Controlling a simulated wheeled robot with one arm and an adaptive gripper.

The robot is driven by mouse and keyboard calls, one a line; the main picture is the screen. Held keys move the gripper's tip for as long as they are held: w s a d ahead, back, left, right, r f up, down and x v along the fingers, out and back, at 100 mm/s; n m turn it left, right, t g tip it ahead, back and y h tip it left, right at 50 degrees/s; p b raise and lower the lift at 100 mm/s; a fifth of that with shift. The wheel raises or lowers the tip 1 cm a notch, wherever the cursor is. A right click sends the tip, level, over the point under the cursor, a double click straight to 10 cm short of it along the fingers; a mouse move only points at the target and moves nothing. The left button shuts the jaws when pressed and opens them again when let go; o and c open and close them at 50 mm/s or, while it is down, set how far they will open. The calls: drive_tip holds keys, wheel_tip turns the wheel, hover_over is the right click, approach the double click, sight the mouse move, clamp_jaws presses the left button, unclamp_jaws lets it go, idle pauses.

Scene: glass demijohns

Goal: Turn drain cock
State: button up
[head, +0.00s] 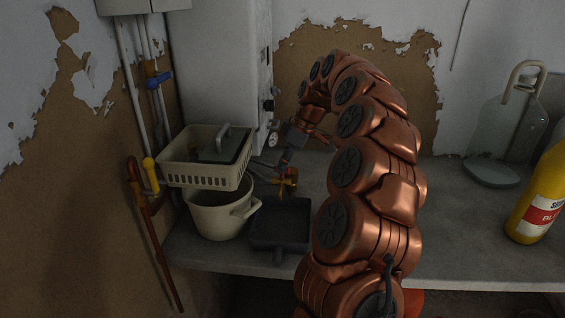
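A small brass cock (288,180) with a reddish part on it sticks out low in front of the white boiler-like cabinet (222,65), above the bench. I take it to be the drain cock. The fingers are small and dark here. I cannot tell whether they touch the cock or how far apart they are. The gripper partly overlaps the pipework behind it.
A dark square tray (281,247) lies below the cock. A cream pot (218,225) and a slotted basket (180,172) crowd the left. A round gauge (272,139) is close by. A glass demijohn (492,168) and yellow bottle (540,200) stand right.

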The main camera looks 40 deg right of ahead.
drive_tip(key=shift+w+a+f, duration=0.15)
drive_tip(key=shift+f, duration=0.35)
clamp_jaws()
